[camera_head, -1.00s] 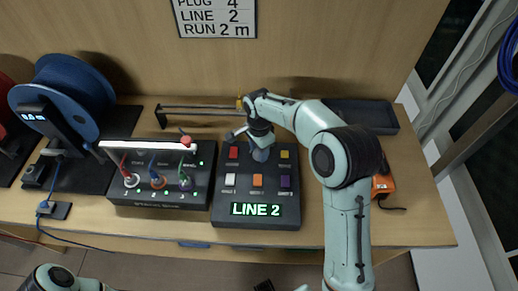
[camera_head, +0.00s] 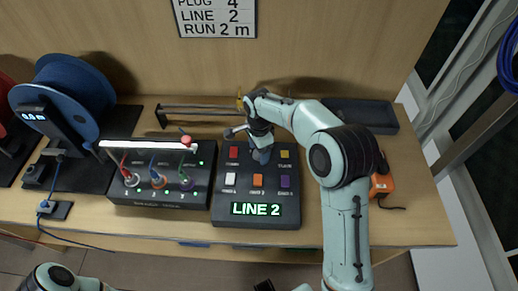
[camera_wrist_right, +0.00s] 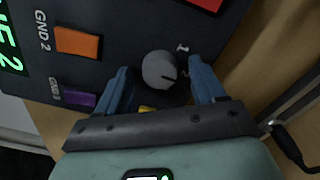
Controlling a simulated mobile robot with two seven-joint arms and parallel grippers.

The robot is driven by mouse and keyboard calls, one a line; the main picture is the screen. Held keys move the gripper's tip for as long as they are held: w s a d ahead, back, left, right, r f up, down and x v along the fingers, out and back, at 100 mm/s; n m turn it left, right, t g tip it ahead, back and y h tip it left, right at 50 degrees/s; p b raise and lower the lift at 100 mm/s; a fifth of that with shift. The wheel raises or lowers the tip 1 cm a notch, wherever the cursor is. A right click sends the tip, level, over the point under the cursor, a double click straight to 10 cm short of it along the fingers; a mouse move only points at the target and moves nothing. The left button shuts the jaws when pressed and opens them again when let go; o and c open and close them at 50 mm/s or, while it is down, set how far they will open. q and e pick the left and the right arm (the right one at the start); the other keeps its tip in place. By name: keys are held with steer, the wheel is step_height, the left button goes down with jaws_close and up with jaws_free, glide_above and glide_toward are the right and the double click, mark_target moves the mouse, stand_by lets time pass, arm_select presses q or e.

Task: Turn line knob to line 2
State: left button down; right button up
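The line knob (camera_wrist_right: 159,70) is a round grey dial on the dark control box (camera_head: 223,213). In the right wrist view it sits between the tips of my right gripper's two blue fingers (camera_wrist_right: 160,78), with a gap on each side. A white "1" is printed beside it. My right gripper (camera_head: 262,153) is open around the knob; in the head view it largely hides the knob. The green display (camera_head: 255,209) on the box reads LINE 2. The left arm (camera_head: 58,279) shows only at the lower left edge; its gripper is out of view.
A box with coloured plugs (camera_head: 158,200) stands left. A wall sign (camera_head: 215,17) reads LINE 2. An orange device (camera_head: 382,185) lies right.

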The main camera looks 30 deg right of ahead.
arm_select(q)
steer(key=shift+w+r+p, duration=0.3)
steer(key=shift+r+p, duration=0.15)
steer(key=shift+r, duration=0.1)
steer(key=shift+w+r+p, duration=0.3)
steer(key=shift+r+p, duration=0.15)
steer(key=shift+r, duration=0.05)
arm_select(e)
step_height(320, 180, up, 13)
steer(key=shift+r, duration=0.2)
arm_select(q)
steer(key=shift+s, duration=0.1)
arm_select(e)
steer(key=shift+f, duration=0.1)
